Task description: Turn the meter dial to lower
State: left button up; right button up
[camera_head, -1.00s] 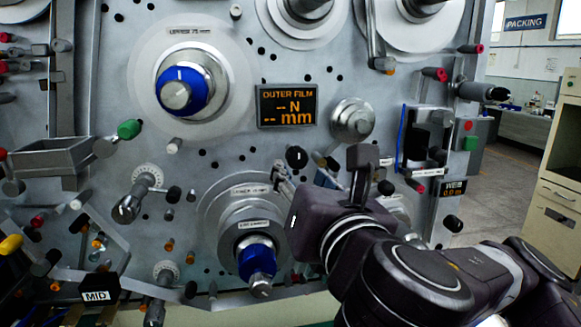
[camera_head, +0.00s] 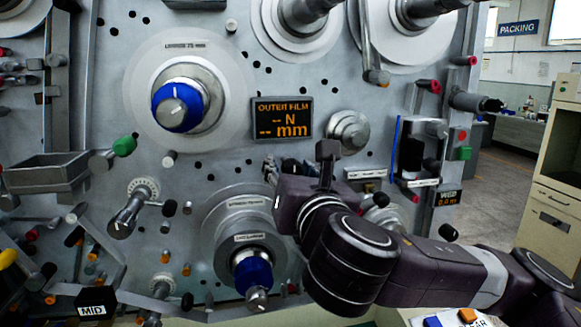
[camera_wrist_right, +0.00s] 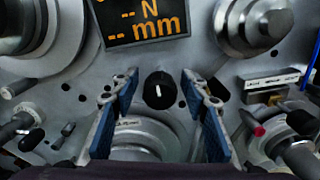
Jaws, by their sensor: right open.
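The meter dial (camera_wrist_right: 160,90) is a small round black knob with a white pointer line, on the grey panel below the display. In the right wrist view its pointer stands about upright. My right gripper (camera_wrist_right: 159,82) is open, with one blue-padded finger on each side of the knob and a visible gap on both sides. I cannot tell how far the fingertips are from the panel. In the head view my right gripper (camera_head: 275,170) is by the panel below the display, and the knob is mostly hidden behind it. My left gripper is out of view.
The black display (camera_head: 283,118) reads "OUTER FILM -- N -- mm" in orange. A round metal roller (camera_head: 348,131) juts out at right.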

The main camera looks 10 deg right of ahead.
jog(key=shift+c, duration=0.6)
grip_shut()
